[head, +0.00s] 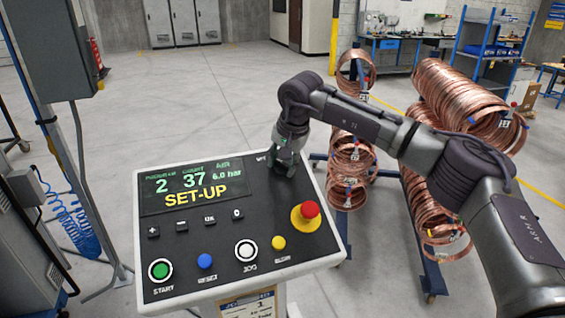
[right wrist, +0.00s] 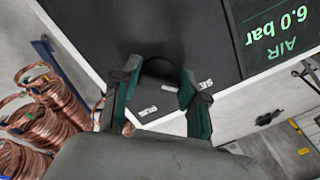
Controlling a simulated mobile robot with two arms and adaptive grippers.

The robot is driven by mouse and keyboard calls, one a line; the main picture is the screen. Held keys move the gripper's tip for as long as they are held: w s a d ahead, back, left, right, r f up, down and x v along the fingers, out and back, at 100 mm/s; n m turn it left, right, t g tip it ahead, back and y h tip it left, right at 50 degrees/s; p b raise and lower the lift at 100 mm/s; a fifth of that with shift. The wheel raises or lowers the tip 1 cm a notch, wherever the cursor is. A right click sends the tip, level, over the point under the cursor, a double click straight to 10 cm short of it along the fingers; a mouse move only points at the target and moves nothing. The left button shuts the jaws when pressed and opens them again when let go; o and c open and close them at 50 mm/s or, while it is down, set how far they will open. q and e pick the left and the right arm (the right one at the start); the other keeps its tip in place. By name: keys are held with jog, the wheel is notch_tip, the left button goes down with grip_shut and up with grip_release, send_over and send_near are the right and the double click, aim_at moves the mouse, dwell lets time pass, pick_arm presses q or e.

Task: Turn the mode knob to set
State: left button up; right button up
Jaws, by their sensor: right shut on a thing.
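The control panel (head: 218,228) stands in front of me, and its display (head: 196,188) reads SET-UP in yellow. My right gripper (head: 287,162) comes down on the panel's upper right corner. In the right wrist view its green-grey fingers (right wrist: 160,84) are on either side of the dark round mode knob (right wrist: 159,67) and shut on it. Small white lettering lies beside the knob, partly covered by the fingers. In the head view the gripper hides the knob, and its pointer cannot be made out. My left gripper is not in view.
A red emergency stop (head: 309,210) on a yellow base stands up near the panel's right edge. A green start button (head: 159,270), a blue button (head: 205,261) and other buttons line the front. Copper tube coils (head: 352,165) on racks stand behind, to the right.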

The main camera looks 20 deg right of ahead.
dwell(0.3)
jog(key=o, duration=1.1)
jog(key=shift+o, duration=0.2)
jog(key=v, duration=1.2)
